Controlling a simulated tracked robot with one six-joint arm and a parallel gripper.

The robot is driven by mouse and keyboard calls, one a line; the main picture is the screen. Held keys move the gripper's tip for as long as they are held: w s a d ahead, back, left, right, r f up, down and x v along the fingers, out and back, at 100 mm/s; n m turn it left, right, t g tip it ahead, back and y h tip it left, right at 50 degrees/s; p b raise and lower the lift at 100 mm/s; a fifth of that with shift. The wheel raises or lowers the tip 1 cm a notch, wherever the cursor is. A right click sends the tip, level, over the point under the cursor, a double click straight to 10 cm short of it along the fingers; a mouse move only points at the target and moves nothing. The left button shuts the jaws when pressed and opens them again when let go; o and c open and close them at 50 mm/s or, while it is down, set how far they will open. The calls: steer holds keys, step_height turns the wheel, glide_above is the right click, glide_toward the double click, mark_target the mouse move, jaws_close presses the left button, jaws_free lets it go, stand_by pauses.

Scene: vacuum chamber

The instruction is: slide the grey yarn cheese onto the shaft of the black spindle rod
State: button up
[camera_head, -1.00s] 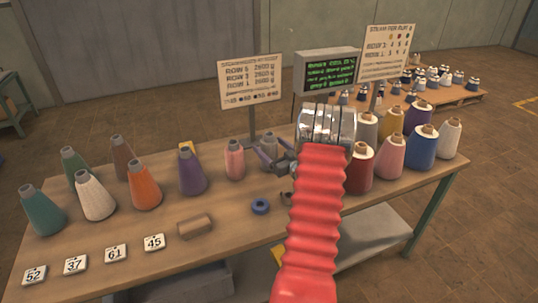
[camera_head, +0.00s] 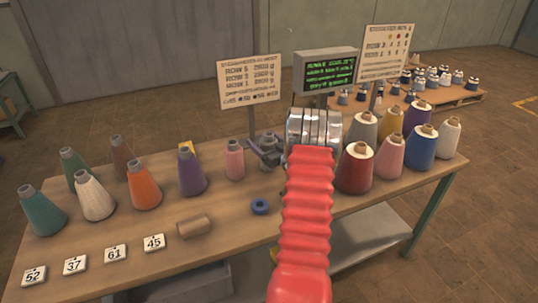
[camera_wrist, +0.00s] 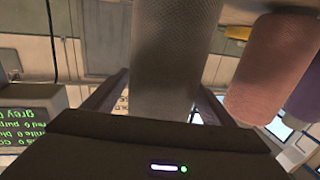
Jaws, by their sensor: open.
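The grey yarn cheese (camera_head: 268,139) stands on the table behind my gripper, just right of a pink cone, and is partly hidden. In the wrist view the grey yarn (camera_wrist: 172,55) rises between the two fingers, its top cut off by the frame edge. My gripper (camera_head: 263,153) is open, with its fingers on either side of the grey yarn. It also shows low in the wrist view (camera_wrist: 160,88); contact cannot be told. I cannot make out the black spindle rod in either view.
A pink cone (camera_head: 234,159) stands close left of my gripper, with a purple cone (camera_head: 191,172) beyond. A red cone (camera_head: 356,168) and several others crowd the right. A blue ring (camera_head: 260,206) and a brown block (camera_head: 194,226) lie in front. Signs stand behind.

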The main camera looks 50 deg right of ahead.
steer(key=shift+c, duration=0.3)
steer(key=c, duration=1.2)
